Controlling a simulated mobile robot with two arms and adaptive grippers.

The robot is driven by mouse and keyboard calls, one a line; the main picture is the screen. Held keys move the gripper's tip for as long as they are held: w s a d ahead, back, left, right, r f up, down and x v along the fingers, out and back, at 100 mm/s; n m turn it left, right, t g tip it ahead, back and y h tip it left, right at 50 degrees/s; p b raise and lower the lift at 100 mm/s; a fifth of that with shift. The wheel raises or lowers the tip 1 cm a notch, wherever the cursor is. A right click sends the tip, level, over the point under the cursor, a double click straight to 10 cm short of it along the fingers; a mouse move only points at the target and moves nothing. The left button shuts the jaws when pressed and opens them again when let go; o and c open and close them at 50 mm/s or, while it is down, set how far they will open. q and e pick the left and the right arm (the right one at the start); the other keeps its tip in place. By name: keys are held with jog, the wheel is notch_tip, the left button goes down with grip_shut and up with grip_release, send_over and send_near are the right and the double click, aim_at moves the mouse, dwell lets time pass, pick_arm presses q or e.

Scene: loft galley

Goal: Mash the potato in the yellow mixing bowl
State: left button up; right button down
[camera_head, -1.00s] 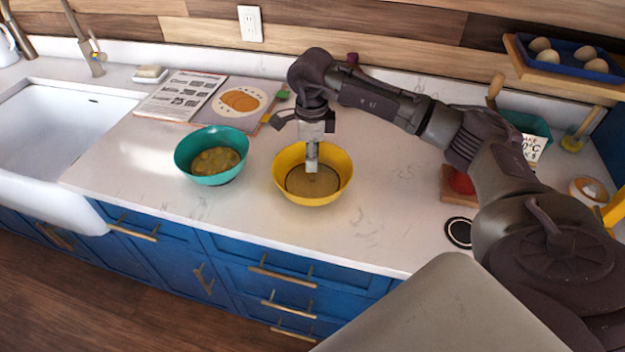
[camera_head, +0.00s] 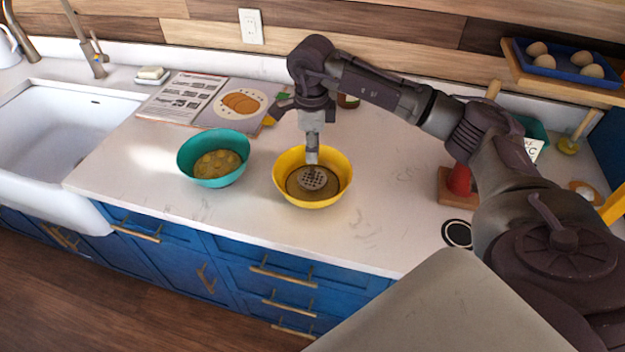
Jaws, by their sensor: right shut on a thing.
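The yellow mixing bowl (camera_head: 338,188) stands on the white counter near its front edge. A flat brownish-yellow mass, which appears to be the potato, lies in its bottom, partly hidden by the masher. My right gripper (camera_head: 312,122) is above the bowl, pointing down, and is shut on the masher. The masher (camera_head: 314,178) has a pale upright stem and a round grey perforated plate. Its plate is inside the bowl, over the potato; I cannot tell whether it touches it. My left gripper is not in view.
A teal bowl (camera_head: 186,160) with yellowish lumps stands to the left. An open recipe book (camera_head: 190,98) lies behind it, and a white sink (camera_head: 60,135) is at far left. A red object (camera_head: 459,181) on a wooden block stands right. Clear counter lies between yellow bowl and block.

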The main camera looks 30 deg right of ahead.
dwell(0.3)
jog(key=shift+r+p, duration=2.1)
jog(key=shift+r, duration=1.4)
